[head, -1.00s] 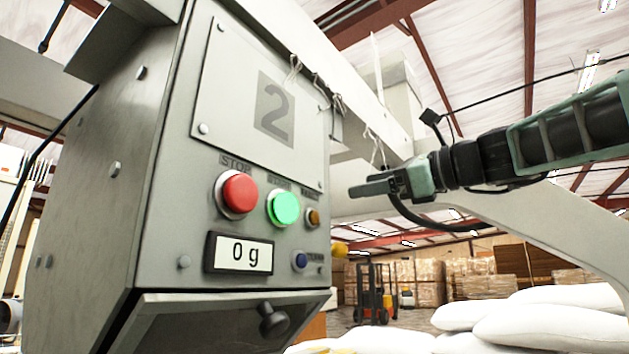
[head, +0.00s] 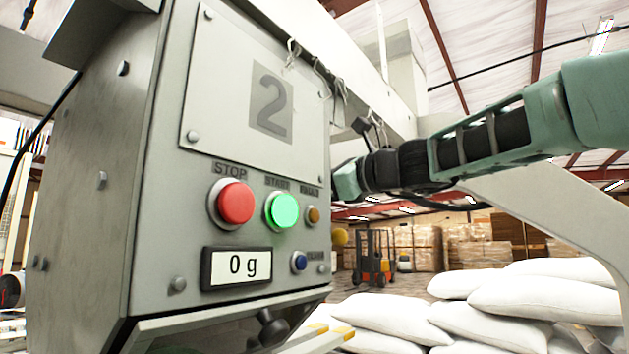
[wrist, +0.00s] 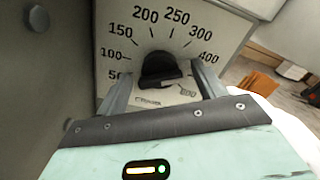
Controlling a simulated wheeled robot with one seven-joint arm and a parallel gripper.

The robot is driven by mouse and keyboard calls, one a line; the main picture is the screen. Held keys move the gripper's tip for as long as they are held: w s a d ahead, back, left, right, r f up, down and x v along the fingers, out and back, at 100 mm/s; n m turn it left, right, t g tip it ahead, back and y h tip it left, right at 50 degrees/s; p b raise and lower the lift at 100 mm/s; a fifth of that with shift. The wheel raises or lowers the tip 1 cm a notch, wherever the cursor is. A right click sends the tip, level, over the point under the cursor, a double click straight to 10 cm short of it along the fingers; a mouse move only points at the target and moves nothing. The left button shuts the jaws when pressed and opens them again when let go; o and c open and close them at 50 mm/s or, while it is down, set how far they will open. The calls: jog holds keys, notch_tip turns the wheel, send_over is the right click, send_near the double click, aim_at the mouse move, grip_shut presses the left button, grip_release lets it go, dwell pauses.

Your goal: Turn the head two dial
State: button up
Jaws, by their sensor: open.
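The head two dial is a black knob (wrist: 160,70) on a pale scale plate (wrist: 222,30), marked from 50 through 250 to 400 and beyond, in the wrist view. My gripper (wrist: 166,80) is open, one finger to each side of the knob. I cannot tell whether the fingers touch it. The knob's pointer setting is not clear. In the head view the grey control box (head: 75,210) bears a large 2 (head: 271,104) on its front. The dial and my fingers are hidden there behind the box's right side.
The box front has a red stop button (head: 236,203), a lit green start button (head: 282,212), small amber and blue buttons, and a display (head: 238,268) reading 0 g. White sacks (head: 540,300) are piled at lower right. A forklift (head: 375,262) stands far behind.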

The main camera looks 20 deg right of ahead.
jog(key=c, duration=1)
jog(key=shift+f+n+b, duration=0.1)
jog(key=shift+n+b, duration=0.3)
jog(key=shift+b, duration=0.15)
jog(key=shift+o, duration=0.2)
jog(key=shift+f+n+b, duration=0.1)
jog(key=shift+n+b, duration=0.5)
jog(key=shift+b, duration=0.25)
jog(key=shift+n+b, duration=4.5)
jog(key=shift+n, duration=0.4)
jog(key=shift+a, duration=0.1)
